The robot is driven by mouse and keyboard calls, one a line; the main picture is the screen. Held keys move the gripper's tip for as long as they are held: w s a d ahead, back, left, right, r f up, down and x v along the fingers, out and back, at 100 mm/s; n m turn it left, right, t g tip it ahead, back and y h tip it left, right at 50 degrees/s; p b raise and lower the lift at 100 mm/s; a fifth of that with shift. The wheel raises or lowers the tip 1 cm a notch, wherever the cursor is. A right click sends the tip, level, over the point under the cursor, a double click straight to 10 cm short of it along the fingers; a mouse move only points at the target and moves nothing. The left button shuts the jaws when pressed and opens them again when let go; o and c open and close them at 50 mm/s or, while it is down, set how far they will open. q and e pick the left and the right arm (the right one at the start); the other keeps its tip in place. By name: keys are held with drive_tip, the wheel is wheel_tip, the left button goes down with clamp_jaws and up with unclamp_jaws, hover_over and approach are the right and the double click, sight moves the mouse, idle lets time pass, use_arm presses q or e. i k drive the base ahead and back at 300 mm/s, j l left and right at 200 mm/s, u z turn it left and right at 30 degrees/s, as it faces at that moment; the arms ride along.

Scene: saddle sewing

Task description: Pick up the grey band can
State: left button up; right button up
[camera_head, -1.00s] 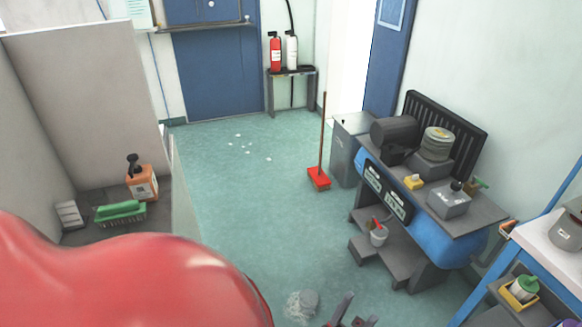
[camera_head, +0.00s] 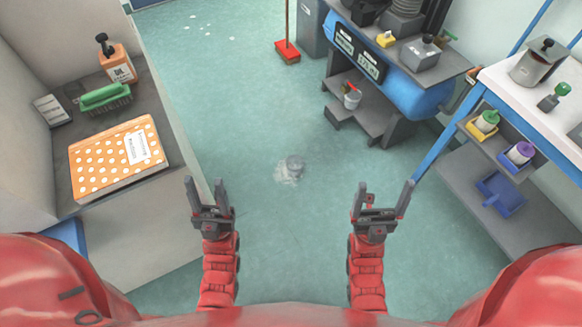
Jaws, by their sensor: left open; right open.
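No can with a clear grey band can be made out. A grey lidded canister (camera_head: 538,64) stands on the white-topped table at the right. My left gripper (camera_head: 205,186) is open and empty, low in the middle left of the view. My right gripper (camera_head: 385,188) is open and empty, to its right.
The left counter (camera_head: 152,82) holds an orange dotted book (camera_head: 100,160), a green brush (camera_head: 105,97) and an orange oil bottle (camera_head: 118,66). A workbench (camera_head: 440,72) and the white-topped table (camera_head: 508,82) with a lower shelf line the right. Green floor (camera_head: 235,110) between is largely clear.

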sight(295, 162)
drive_tip(key=i+l+u, duration=0.2)
drive_tip(key=i+l, duration=0.2)
drive_tip(key=i, duration=0.25)
drive_tip(key=i+l+u, duration=0.2)
drive_tip(key=i+l, duration=0.3)
drive_tip(key=i, duration=0.15)
